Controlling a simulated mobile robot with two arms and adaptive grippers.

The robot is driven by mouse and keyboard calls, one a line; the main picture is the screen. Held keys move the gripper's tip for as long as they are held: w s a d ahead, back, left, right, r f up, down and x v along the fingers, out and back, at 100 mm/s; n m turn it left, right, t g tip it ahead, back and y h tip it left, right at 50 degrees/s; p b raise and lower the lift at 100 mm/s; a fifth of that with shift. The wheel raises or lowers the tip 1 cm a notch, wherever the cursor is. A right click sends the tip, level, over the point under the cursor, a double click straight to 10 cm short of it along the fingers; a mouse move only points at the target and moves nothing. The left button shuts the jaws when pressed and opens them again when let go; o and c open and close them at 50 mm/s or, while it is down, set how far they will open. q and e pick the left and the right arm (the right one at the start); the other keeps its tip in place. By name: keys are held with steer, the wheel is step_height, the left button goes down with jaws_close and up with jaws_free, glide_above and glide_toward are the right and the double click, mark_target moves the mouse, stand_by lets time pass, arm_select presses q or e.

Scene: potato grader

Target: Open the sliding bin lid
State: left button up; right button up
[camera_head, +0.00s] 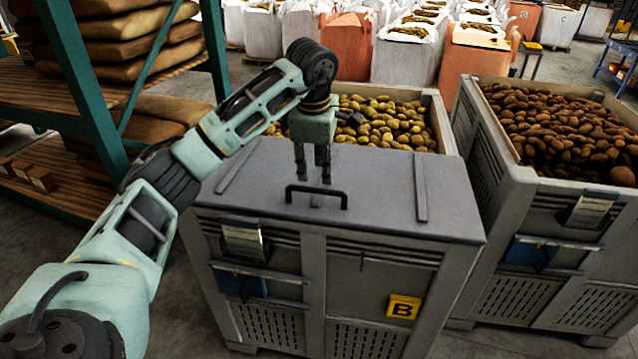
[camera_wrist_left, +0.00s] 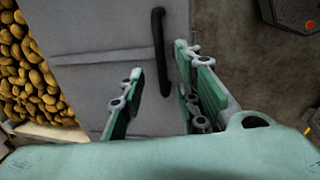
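The grey sliding lid (camera_head: 375,190) covers the front part of the grey bin marked B (camera_head: 340,270); yellow potatoes show in the open part behind it. A black bar handle (camera_head: 316,193) stands up near the lid's front edge. My left gripper (camera_head: 313,178) points down over the lid, right by the handle. In the left wrist view the lid (camera_wrist_left: 100,75) and handle (camera_wrist_left: 162,50) show, and the gripper's two fingers (camera_wrist_left: 158,95) are apart with the handle's end between them. I cannot tell whether they touch it. My right gripper is in neither view.
A second bin of brown potatoes (camera_head: 515,185) stands close on the right. A shelf rack with stacked sacks (camera_head: 105,50) stands on the left. Several large filled bags (camera_head: 405,55) stand behind the bins.

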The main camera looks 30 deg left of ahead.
mark_target(319, 189)
arm_select(q)
steer(key=f, duration=0.4)
steer(key=w+f+p, duration=0.1)
steer(key=f, duration=0.1)
steer(key=shift+w+a+f, duration=0.1)
steer(key=shift+a+f, duration=0.05)
steer(key=shift+f, duration=0.1)
jaws_close()
stand_by(0.3)
